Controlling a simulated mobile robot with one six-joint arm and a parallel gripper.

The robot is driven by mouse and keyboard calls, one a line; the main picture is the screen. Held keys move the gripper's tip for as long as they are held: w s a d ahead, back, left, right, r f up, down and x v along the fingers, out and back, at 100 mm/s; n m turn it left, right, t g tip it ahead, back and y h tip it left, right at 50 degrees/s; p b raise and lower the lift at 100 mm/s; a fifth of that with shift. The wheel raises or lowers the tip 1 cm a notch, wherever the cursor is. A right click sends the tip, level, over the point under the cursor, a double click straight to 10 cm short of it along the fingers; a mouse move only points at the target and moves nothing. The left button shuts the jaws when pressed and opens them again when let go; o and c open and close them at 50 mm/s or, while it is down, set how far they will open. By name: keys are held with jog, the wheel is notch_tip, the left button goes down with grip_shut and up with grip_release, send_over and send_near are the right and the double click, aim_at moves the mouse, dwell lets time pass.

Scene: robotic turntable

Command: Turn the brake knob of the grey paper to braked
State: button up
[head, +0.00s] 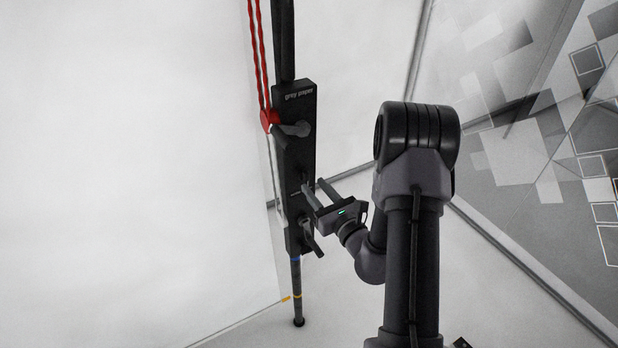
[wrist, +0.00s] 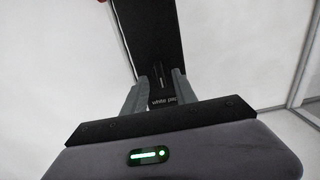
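In the head view a black upright panel (head: 294,165) carries the label "grey paper" (head: 299,95) at its top. A second, dark lever knob (head: 311,238) sits near the panel's lower end, tilted down and right.
Red cords (head: 258,50) run down to a red fitting (head: 269,119) beside the upper knob. A dark pole (head: 297,285) continues below the panel. A large white sheet (head: 130,180) fills the left. A patterned wall (head: 560,140) stands on the right.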

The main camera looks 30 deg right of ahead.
aim_at(308, 179)
jog(key=shift+w+a, duration=0.1)
jog(key=shift+w, duration=1.9)
jog(key=shift+c, duration=0.2)
grip_shut()
